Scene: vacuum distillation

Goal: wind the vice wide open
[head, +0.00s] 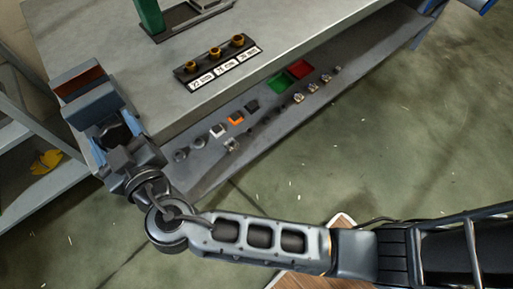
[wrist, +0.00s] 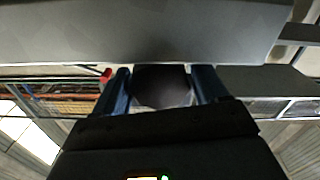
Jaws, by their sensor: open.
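The vice (head: 88,100) is a blue-grey block at the left corner of the grey bench, with a rust-brown strip across its top. Its winding handle is not clearly visible. My gripper (head: 114,128) is at the vice's near side, partly merged with it in the head view. In the wrist view my gripper (wrist: 162,74) has its two blue fingers apart, with a dark rounded block (wrist: 162,88) between them. I cannot tell whether the fingers touch this block. A large grey surface (wrist: 150,30) fills the top of that view. How far apart the vice jaws are is unclear.
The bench (head: 110,40) carries a black rack (head: 215,62) with brass-coloured pieces and labels. A lower shelf (head: 215,165) holds small parts and red and green trays. A side shelf (head: 45,165) with a yellow item stands left. Open floor (head: 410,130) lies right.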

